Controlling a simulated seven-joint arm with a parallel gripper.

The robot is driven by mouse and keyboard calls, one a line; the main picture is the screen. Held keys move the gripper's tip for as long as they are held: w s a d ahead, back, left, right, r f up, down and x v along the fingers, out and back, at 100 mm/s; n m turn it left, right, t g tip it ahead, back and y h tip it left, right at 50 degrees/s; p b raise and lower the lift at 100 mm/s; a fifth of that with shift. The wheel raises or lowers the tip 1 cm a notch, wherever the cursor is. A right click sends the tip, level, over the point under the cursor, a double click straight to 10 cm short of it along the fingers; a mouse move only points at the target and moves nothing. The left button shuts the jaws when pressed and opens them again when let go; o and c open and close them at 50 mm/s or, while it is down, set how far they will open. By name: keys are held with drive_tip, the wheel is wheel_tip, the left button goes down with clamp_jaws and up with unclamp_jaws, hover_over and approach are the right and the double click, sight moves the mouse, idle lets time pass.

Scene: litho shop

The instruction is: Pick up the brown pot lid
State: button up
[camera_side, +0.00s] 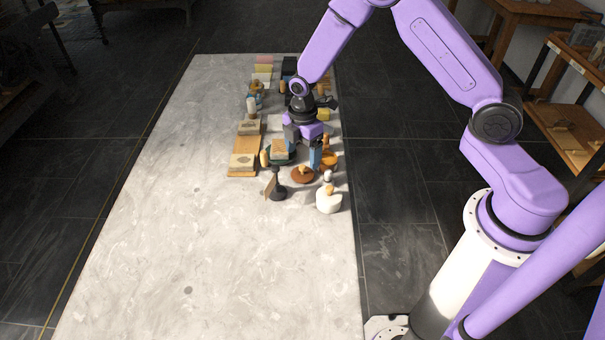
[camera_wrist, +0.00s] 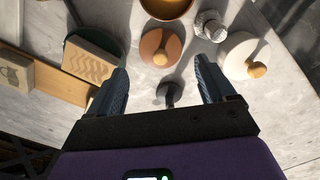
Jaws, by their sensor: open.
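The brown pot lid (camera_side: 302,175) is a flat round disc with a lighter knob, lying on the stone table. In the wrist view the lid (camera_wrist: 153,48) shows just beyond my fingertips, roughly centred between them. My gripper (camera_side: 304,161) is open and empty, its blue fingers pointing down close to the lid in the side view. It also shows in the wrist view (camera_wrist: 160,68) with a wide gap between the fingers. I cannot tell whether a finger touches anything.
A white pot with a wooden knob (camera_side: 329,202), a small silvery piece (camera_wrist: 210,26) and an orange-brown bowl (camera_wrist: 168,6) crowd the lid. A dark upright piece (camera_side: 277,190) stands nearby. A carved block (camera_wrist: 90,60) lies on a dark green dish. The table's left side (camera_side: 160,210) is clear.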

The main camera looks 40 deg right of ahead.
sight(303, 167)
drive_tip(key=shift+f, duration=3)
drive_tip(key=c, duration=0.8)
